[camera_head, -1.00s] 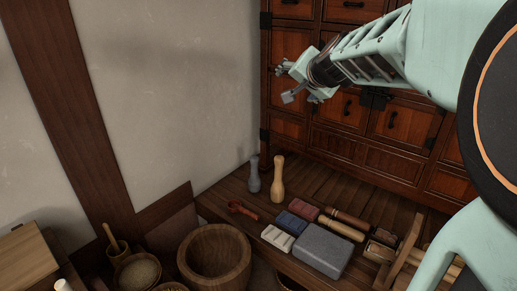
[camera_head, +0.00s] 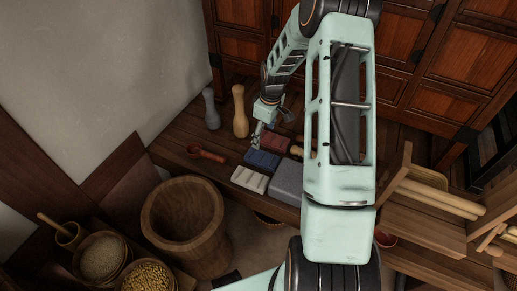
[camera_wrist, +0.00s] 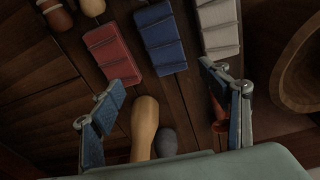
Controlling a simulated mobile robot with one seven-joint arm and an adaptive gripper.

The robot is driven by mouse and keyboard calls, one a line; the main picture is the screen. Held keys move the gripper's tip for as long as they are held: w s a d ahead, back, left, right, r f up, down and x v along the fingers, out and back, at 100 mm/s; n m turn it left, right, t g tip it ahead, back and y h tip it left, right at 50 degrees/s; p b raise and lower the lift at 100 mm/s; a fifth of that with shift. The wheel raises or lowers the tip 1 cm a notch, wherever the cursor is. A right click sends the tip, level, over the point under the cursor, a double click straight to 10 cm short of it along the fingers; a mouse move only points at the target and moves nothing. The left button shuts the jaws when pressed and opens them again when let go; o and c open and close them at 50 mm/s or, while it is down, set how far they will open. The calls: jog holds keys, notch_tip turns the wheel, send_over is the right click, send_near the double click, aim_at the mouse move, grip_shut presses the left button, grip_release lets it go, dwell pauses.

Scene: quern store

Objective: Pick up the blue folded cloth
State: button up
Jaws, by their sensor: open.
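The blue folded cloth (camera_head: 262,160) lies flat on the wooden bench, between a red folded cloth (camera_head: 275,142) and a white folded cloth (camera_head: 250,179). In the wrist view the blue cloth (camera_wrist: 160,38) lies beyond my gripper, near the top middle, apart from the fingers. My gripper (camera_wrist: 165,115) is open and empty, its two fingers wide apart. In the head view my gripper (camera_head: 257,135) hangs over the bench near the red and blue cloths; its fingertips are small there.
Two bottle-shaped pieces, one grey (camera_head: 211,109) and one tan (camera_head: 240,112), stand behind the cloths. A red scoop-like tool (camera_head: 206,153) lies to the left. A grey block (camera_head: 287,181) lies right of the white cloth. A large wooden tub (camera_head: 183,222) stands in front.

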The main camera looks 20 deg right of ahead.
notch_tip(320, 180, down, 2)
jog(key=b, duration=0.2)
send_over(263, 157)
jog(key=shift+n, duration=0.4)
jog(key=f, duration=0.5)
jog(key=shift+w+f, duration=0.2)
jog(key=shift+f, duration=0.2)
notch_tip(263, 157, down, 5)
jog(key=shift+s+f+b, duration=0.15)
jog(key=shift+f+b, duration=0.05)
jog(key=shift+b, duration=0.65)
jog(key=shift+r, duration=0.1)
jog(key=c, duration=1.3)
jog(key=shift+c, duration=0.2)
